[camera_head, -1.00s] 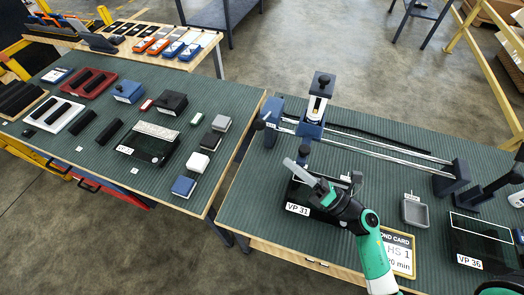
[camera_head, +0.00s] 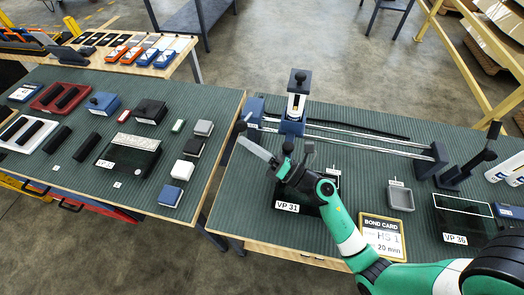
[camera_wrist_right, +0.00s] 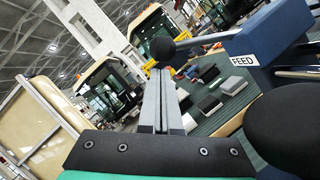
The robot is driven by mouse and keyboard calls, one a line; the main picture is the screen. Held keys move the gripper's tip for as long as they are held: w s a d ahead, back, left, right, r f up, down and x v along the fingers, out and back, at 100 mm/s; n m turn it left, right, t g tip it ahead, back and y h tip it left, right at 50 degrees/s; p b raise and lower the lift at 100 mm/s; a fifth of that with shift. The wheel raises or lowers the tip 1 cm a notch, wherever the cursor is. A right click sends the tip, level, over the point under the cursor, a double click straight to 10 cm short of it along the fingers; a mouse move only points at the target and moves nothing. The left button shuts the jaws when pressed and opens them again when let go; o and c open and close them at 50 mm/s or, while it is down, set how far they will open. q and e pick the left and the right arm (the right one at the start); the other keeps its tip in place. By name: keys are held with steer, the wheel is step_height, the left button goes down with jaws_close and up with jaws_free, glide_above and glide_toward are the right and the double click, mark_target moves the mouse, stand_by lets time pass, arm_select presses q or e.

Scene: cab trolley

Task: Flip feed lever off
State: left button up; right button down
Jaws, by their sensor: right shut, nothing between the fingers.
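The feed lever's round black knob (camera_head: 241,125) stands at the left end of the blue rail fixture (camera_head: 255,109). In the right wrist view the knob (camera_wrist_right: 163,49) is just beyond my fingertips, on an arm running to the blue block with the white FEED label (camera_wrist_right: 243,60). My right gripper (camera_head: 244,143) is shut and empty, its grey fingers pointing at the lever from the near side. In the wrist view my fingertips (camera_wrist_right: 160,72) overlap the knob's lower edge; I cannot tell whether they touch. My left gripper is not in view.
A blue carriage with a black-topped post (camera_head: 296,105) stands by the fixture's rails. Another large black knob (camera_wrist_right: 285,125) is close at the wrist view's right. The VP 31 tray (camera_head: 288,207) lies under my arm. A gap separates the left table (camera_head: 60,165).

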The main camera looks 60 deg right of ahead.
steer(key=shift+w+r, duration=0.15)
steer(key=shift+w, duration=0.2)
steer(key=w+d+r+m+g+h+p, duration=0.2)
steer(key=d+r+m+p, duration=0.3)
steer(key=p, duration=1.8)
steer(key=shift+d+r+m+g+p, duration=0.25)
steer(key=shift+r+m+g+p, duration=0.15)
steer(key=shift+r+m, duration=1.5)
steer(key=shift+w+f, duration=0.1)
